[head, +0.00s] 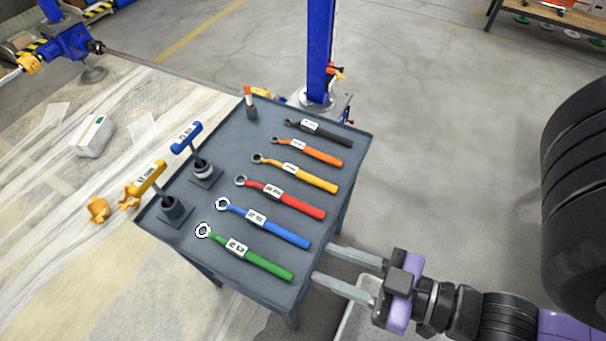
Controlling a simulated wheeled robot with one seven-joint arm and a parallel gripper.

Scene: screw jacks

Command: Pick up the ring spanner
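Several ring spanners lie side by side on a grey table (225,178), ring ends to the left and handles to the right. From back to front they are a black spanner (335,137), an orange spanner (318,154), a yellow spanner (318,180), a red spanner (304,206), a blue spanner (286,234) and a green spanner (270,266). Each has a white label whose text is too small to read. My gripper (321,261) is open and empty at the table's right front edge, its two fingers pointing left towards the blue and green handles, apart from them.
Blue (187,138) and yellow (149,184) T-handled tools stand in holders on the table's left side. An orange-tipped item (248,100) stands at the back corner. A blue post (319,50) rises behind the table.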

